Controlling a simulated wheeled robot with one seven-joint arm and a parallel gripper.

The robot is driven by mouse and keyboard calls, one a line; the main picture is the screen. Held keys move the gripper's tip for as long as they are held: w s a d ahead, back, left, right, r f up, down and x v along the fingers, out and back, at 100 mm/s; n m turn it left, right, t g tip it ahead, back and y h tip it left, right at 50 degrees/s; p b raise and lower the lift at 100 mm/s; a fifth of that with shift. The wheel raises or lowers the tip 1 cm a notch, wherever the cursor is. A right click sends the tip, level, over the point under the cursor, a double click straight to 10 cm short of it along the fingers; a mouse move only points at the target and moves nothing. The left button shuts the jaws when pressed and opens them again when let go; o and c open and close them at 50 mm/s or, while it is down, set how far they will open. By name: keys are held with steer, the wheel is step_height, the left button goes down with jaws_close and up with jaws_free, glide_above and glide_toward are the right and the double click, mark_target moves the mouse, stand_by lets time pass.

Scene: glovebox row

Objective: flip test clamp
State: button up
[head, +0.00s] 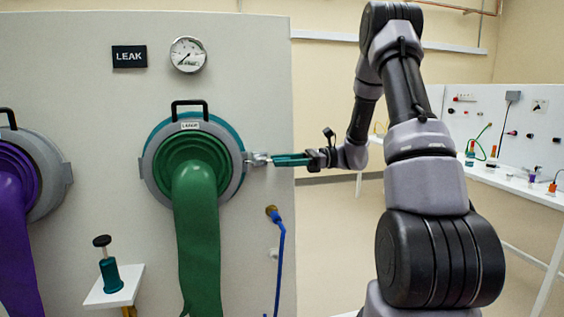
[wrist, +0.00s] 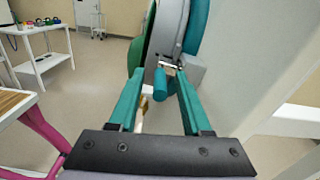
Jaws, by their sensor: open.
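The round green glove port (head: 150,160) has a grey and teal ring and a black handle on top. A metal clamp (head: 257,159) sits at the ring's right edge. In the wrist view the clamp's wire link (wrist: 170,66) and teal grip (wrist: 160,86) show beside the ring. My gripper (head: 274,160) reaches in from the right, its teal fingers pointing left at the clamp. In the wrist view my gripper (wrist: 160,80) is open, with the teal grip between its two fingers. I cannot tell whether either finger touches it.
A purple glove port (head: 40,170) is at the left. A gauge (head: 188,54) and LEAK sign (head: 129,57) are above. A small shelf with a teal plunger (head: 110,272) and a blue hose (head: 280,262) are below. A white bench (head: 515,182) stands at the right.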

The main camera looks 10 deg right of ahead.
steer(key=shift+a, duration=0.1)
jaws_close()
stand_by(1.4)
